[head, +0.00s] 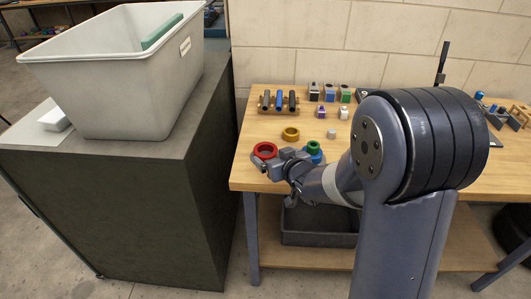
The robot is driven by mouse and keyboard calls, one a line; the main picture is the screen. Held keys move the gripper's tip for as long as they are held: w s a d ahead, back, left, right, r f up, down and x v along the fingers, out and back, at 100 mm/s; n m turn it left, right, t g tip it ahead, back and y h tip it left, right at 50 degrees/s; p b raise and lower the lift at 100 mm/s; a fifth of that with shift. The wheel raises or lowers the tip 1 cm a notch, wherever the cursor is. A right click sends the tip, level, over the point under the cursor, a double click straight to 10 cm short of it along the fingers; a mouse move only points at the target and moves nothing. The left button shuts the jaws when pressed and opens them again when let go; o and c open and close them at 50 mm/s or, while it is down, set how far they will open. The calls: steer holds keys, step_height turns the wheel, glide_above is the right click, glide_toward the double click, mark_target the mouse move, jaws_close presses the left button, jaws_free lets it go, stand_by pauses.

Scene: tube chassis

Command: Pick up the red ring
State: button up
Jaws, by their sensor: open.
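The red ring (273,150) lies near the front left corner of the wooden table. My gripper (260,162) is open at the front side of the ring, with its fingers pointing left. The fingers overlap the ring's near edge in the picture; I cannot tell whether they touch it or straddle its wall. The rest of my arm reaches in from the right and hides part of the table.
A yellow ring (291,134) lies behind the red one, and a green ring (314,146) sits on something blue to the right. A rack (279,109) holding dark and blue cylinders stands farther back. A grey bin (110,85) stands on the cabinet (150,205) at left.

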mark_target(262, 148)
steer(key=shift+a+x, duration=0.15)
steer(key=shift+x, duration=1.15)
steer(key=shift+a+x, duration=0.2)
steer(key=shift+x, duration=1.1)
steer(key=shift+s, duration=0.25)
steer(key=shift+c, duration=0.3)
steer(key=c, duration=1.1)
